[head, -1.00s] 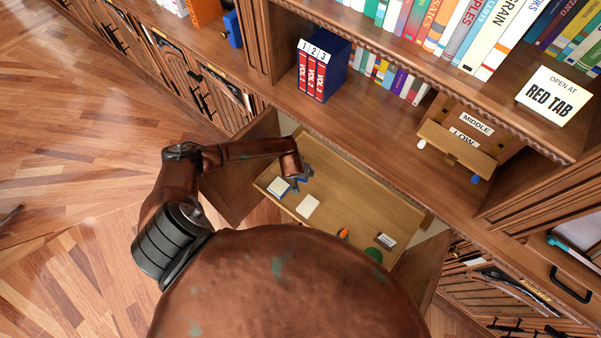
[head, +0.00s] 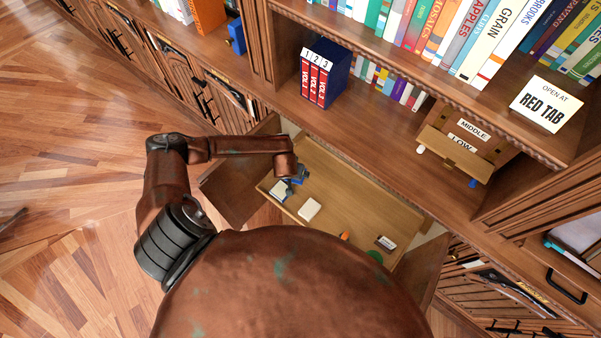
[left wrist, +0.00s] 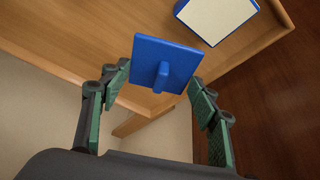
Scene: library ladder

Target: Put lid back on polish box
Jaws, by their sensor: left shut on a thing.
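The lid (left wrist: 165,65) is a blue square plate with a small blue knob. It sits between the green-padded fingers of my left gripper (left wrist: 158,100), which is shut on its opposite edges. In the head view my left gripper (head: 291,181) is over the left end of the drawer. The polish box (left wrist: 216,16) is blue with a cream top face and lies beyond the lid, to its upper right in the left wrist view. In the head view the box (head: 279,191) is just left of the gripper, partly covered by it. My right gripper is not in view.
The open wooden drawer (head: 350,200) also holds a white block (head: 309,209), a small labelled item (head: 386,242), an orange item (head: 346,236) and a green item (head: 375,257). Cabinet doors stand open at both sides. A bookshelf edge (head: 370,115) runs above the drawer.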

